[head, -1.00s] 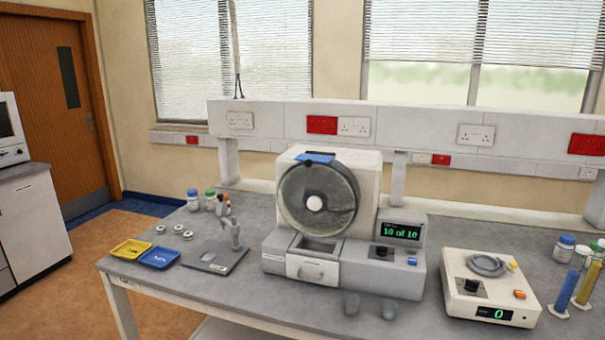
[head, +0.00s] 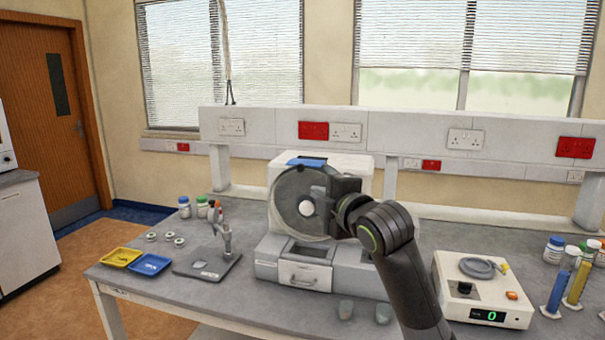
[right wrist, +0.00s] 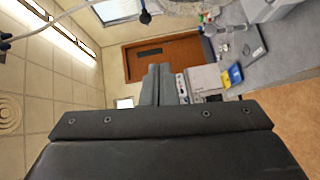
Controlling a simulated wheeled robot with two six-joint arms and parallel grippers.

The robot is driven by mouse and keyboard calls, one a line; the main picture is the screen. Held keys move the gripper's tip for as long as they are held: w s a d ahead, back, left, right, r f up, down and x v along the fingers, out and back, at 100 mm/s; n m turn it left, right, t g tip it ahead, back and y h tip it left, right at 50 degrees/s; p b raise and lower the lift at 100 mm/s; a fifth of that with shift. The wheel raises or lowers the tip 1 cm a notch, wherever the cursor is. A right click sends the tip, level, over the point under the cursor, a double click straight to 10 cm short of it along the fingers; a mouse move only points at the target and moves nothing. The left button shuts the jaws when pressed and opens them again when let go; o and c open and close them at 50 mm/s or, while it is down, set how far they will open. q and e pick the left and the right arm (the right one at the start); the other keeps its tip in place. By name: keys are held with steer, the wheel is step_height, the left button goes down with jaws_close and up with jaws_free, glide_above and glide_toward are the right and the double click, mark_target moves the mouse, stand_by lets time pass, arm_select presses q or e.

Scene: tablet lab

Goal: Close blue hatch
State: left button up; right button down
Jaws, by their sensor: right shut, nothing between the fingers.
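The blue hatch (head: 306,161) is a small flat blue flap at the top of the round grey drum (head: 290,195) on the white tablet machine (head: 350,164). It looks raised from the drum's rim, but its exact angle is hard to tell. My right gripper (head: 325,183) is in front of the right part of the drum, below and right of the hatch. It hides that side of the drum and the machine's display. In the right wrist view its two fingers (right wrist: 160,84) are together and empty. My left gripper is not in view.
A white device (head: 484,290) reading 0 and blue and yellow cylinders (head: 556,292) are at right.

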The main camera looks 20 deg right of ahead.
steer(key=r, duration=0.2)
steer(key=p, duration=0.6)
glide_toward(304, 164)
steer(key=shift+n, duration=0.3)
steer(key=shift+w+a+f, duration=0.15)
steer(key=shift+w+a, duration=0.75)
steer(key=shift+a, duration=0.05)
steer(key=shift+w+a+f, duration=0.2)
steer(key=shift+w+a, duration=0.7)
steer(key=shift+b, duration=0.3)
